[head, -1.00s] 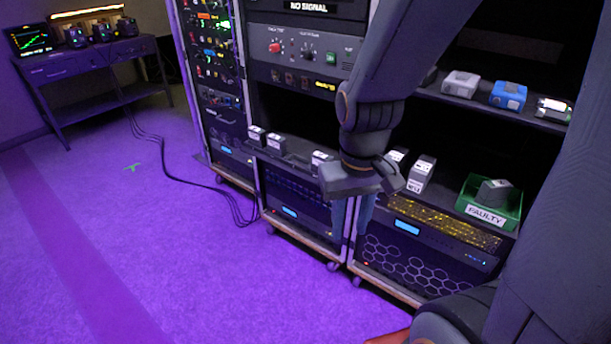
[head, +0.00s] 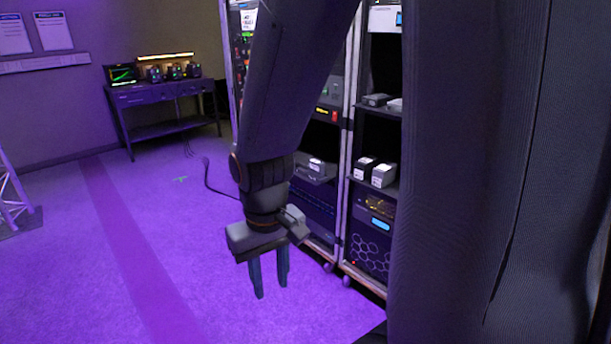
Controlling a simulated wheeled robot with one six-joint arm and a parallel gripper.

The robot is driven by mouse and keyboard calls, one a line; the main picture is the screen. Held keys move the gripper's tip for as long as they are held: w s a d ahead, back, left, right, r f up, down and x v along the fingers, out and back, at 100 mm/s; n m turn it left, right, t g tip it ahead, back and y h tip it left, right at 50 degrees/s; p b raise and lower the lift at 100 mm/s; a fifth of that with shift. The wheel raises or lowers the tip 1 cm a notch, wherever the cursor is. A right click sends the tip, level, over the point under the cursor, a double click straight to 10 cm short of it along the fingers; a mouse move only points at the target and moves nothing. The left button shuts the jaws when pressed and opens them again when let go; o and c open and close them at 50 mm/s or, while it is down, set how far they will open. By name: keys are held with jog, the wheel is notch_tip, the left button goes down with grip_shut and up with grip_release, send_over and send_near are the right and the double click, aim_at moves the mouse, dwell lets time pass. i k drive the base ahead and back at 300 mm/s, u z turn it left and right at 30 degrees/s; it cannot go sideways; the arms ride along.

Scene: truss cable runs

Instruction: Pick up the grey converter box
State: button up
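My gripper (head: 269,278) hangs over the purple floor in front of the racks. Its two fingers point down, stand apart and hold nothing. On the upper shelf of the right rack lies a dark grey box (head: 376,100). A lighter grey box (head: 396,104) beside it is partly cut off by my own dark body at the right. I cannot tell which of these is the grey converter box. Both are well apart from my gripper, further back and to the right.
White-topped boxes (head: 383,175) stand on the lower shelf of the right rack. A desk (head: 165,93) with a screen and several small devices stands at the back left. A cable (head: 216,190) lies on the floor. The floor at left is mostly clear.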

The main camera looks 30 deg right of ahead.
aim_at(316, 168)
jog(key=u, duration=0.15)
jog(key=i, duration=2.05)
jog(key=z, duration=1.6)
jog(key=i, duration=0.65)
jog(key=z, duration=0.6)
